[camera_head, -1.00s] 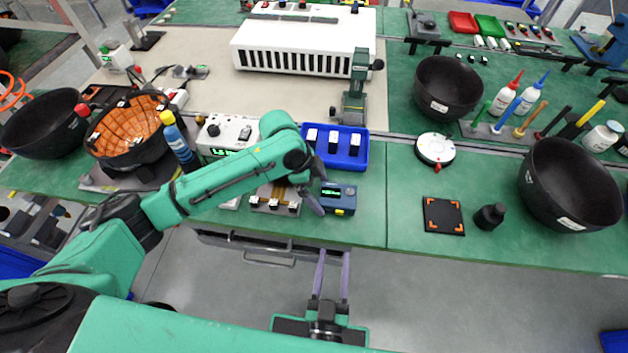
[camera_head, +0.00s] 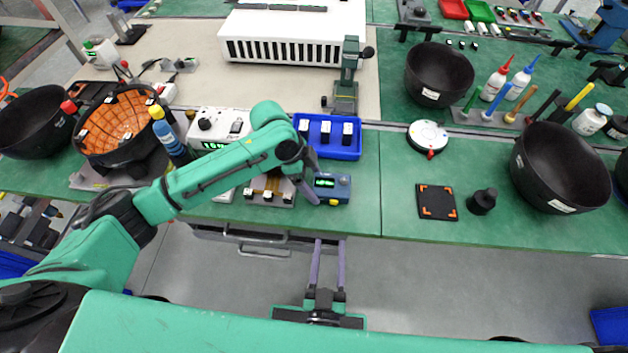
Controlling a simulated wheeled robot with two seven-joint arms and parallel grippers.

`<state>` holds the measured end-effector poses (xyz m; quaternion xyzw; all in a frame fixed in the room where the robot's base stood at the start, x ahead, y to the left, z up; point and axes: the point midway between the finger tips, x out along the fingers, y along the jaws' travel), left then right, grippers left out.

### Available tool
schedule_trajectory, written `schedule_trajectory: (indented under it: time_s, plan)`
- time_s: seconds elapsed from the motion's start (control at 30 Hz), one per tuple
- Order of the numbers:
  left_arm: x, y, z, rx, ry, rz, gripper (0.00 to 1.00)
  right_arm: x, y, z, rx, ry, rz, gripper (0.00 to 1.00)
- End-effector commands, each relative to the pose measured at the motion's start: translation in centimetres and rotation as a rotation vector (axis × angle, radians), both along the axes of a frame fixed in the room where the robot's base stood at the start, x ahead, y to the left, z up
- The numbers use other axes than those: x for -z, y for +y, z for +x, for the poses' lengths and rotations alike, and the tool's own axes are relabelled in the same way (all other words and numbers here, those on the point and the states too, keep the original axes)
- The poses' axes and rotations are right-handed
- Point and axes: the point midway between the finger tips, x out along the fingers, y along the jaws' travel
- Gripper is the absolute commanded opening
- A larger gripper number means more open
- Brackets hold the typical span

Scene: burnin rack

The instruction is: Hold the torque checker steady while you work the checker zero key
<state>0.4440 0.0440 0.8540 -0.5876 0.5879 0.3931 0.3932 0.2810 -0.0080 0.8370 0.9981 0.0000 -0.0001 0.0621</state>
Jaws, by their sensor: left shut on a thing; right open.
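The torque checker, a small dark blue box (camera_head: 341,189) with a lit green display, sits near the front edge of the green bench. A small yellow key (camera_head: 334,202) shows low on its front; I take it for the zero key. My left gripper (camera_head: 311,183) is at the checker's left end, shut on it, with its fingers partly hidden by my wrist. My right gripper (camera_head: 328,264) is open and empty, in front of and below the bench edge, its two purple fingers pointing toward the bench and apart from the checker.
A blue tray (camera_head: 352,153) with dark, white-topped parts stands just behind the checker. A fixture plate (camera_head: 271,197) and a white instrument (camera_head: 206,124) lie to the left. A black pad with orange corners (camera_head: 437,214) lies to the right. Bare green bench lies between pad and checker.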

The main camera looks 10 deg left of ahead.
Motion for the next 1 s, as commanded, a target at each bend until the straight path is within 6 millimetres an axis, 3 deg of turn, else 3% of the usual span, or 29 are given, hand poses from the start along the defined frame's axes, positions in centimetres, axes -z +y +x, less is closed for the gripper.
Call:
schedule_trajectory:
  time_s: [0.43,0.57,0.67,0.77,0.9,1.0]
  plan:
    - [-0.1,0.0,0.0,-0.001,-0.002,-0.001,0.12,0.0,0.0,0.0,0.000,0.000,0.000,0.50]
    - [-0.1,0.0,0.0,-0.001,-0.002,-0.001,0.12,0.6,-0.1,0.2,-0.003,0.033,-0.036,0.00]
    - [-0.1,0.0,0.0,0.000,-0.002,-0.001,0.12,3.0,-0.3,0.7,-0.027,0.154,-0.167,0.00]
    - [-0.1,0.0,0.0,0.000,-0.002,-0.001,0.12,6.9,-0.7,0.8,-0.120,0.345,-0.366,0.00]
    - [-0.1,0.0,0.0,0.000,-0.002,-0.001,0.12,11.9,-1.0,-0.3,-0.381,0.550,-0.619,0.00]
    - [-0.1,0.0,0.0,0.000,-0.002,-0.001,0.12,13.7,-0.9,-1.6,-0.604,0.576,-0.740,0.00]
